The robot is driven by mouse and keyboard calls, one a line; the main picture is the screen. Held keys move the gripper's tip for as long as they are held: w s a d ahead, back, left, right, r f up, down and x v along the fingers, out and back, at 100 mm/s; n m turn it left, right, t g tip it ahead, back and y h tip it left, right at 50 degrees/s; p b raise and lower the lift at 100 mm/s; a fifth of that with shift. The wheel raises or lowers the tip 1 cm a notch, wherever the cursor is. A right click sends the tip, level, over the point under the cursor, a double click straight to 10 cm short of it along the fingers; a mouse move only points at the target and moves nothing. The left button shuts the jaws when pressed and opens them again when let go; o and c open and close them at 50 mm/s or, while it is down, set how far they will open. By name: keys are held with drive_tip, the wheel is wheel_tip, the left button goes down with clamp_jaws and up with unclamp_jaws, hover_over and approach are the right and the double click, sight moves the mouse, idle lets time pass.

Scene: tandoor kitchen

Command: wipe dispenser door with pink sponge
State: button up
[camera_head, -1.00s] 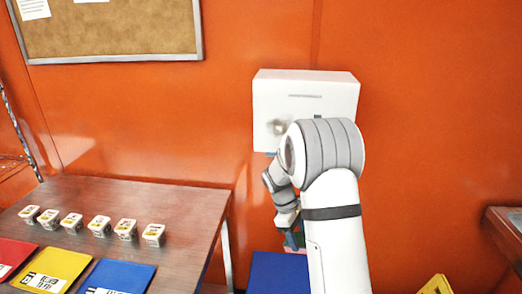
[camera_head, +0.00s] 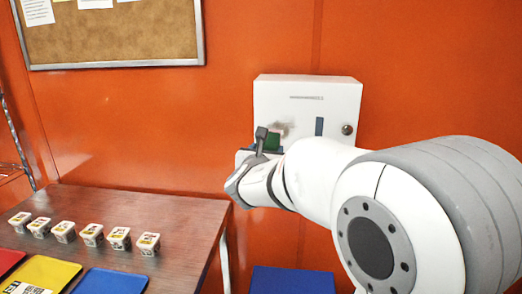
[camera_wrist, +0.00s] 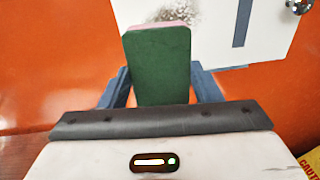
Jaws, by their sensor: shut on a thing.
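The white dispenser (camera_head: 335,98) hangs on the orange wall. Its door has a dark smudge (camera_wrist: 178,13), a blue vertical strip (camera_head: 319,127) and a round metal knob (camera_head: 347,129). My gripper (camera_head: 262,145) is at the door's lower left and shut on the sponge (camera_head: 272,141). In the wrist view the sponge (camera_wrist: 158,65) shows a green face and a thin pink far edge, between blue fingers. It sits just below the smudge in that view. I cannot tell whether it touches the door.
A brown table (camera_head: 175,208) stands at the left with several small labelled tubs (camera_head: 92,235) and red, yellow and blue (camera_head: 112,281) boards. A blue object (camera_head: 290,281) is below the dispenser. A yellow caution item (camera_wrist: 310,161) shows at the wrist view's lower right. A corkboard (camera_head: 120,38) hangs upper left.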

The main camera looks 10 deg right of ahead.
drive_tip(key=shift+n+t+y, duration=0.4)
drive_tip(key=shift+t+y, duration=0.1)
drive_tip(key=shift+w+r+p, duration=0.2)
drive_tip(key=shift+w+r, duration=0.2)
drive_tip(key=shift+w, duration=0.5)
drive_tip(key=shift+w+r+p, duration=0.15)
drive_tip(key=shift+w+r, duration=0.25)
drive_tip(key=shift+w, duration=0.45)
drive_tip(key=shift+w+r+p, duration=0.2)
drive_tip(key=shift+w+r, duration=0.2)
drive_tip(key=shift+w, duration=0.5)
drive_tip(key=shift+b+x, duration=0.3)
drive_tip(key=shift+x, duration=0.7)
drive_tip(key=shift+d, duration=0.1)
